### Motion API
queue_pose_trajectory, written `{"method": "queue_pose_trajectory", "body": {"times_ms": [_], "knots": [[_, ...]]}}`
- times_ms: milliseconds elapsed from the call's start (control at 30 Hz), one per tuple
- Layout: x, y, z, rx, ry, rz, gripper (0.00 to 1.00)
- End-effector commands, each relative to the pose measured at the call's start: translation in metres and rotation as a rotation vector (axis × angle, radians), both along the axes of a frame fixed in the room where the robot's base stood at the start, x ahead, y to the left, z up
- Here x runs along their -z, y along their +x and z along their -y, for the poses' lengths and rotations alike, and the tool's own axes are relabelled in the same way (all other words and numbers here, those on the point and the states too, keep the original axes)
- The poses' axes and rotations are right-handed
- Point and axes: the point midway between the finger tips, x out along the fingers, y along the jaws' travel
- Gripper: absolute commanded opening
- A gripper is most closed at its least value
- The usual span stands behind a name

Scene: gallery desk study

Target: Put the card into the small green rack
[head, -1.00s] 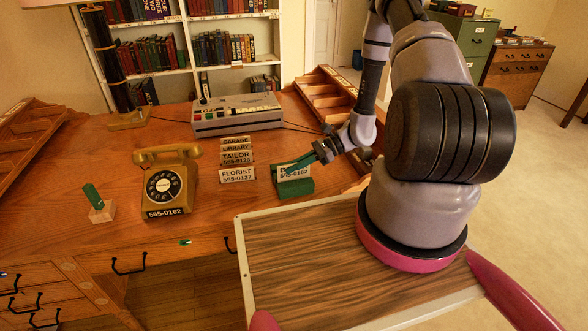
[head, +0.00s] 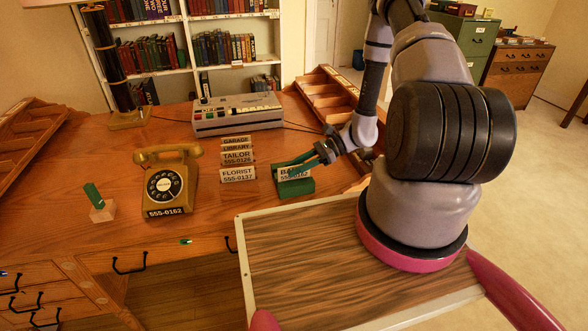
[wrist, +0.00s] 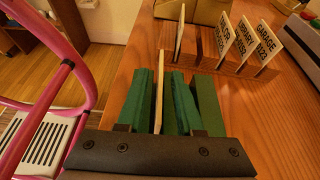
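The small green rack (head: 297,188) stands on the desk, right of the wooden card holder. The cream card (head: 284,174) stands upright at the rack, its lower edge hidden by the rack's front. Part of its print, including "BA", shows behind a finger. In the wrist view the card (wrist: 159,88) is a thin pale edge between my green fingers, and a green rack wall (wrist: 207,104) shows to their right. My gripper (head: 297,166) is open around the card, one finger on each side, with narrow gaps.
Left of the rack, a wooden holder (head: 238,184) carries several printed cards, including FLORIST and TAILOR. A mustard telephone (head: 165,181) showing 555-0162 stands further left. A grey machine (head: 237,114) is behind. Bare desk lies between the telephone and the holder.

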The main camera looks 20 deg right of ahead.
Motion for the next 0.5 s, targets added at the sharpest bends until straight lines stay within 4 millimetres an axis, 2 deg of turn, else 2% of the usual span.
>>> {"method": "queue_pose_trajectory", "body": {"times_ms": [300,500], "knots": [[-0.025,0.002,0.063,0.005,-0.003,0.003,0.35],[-0.038,0.003,0.093,0.003,-0.001,0.002,0.35]]}}
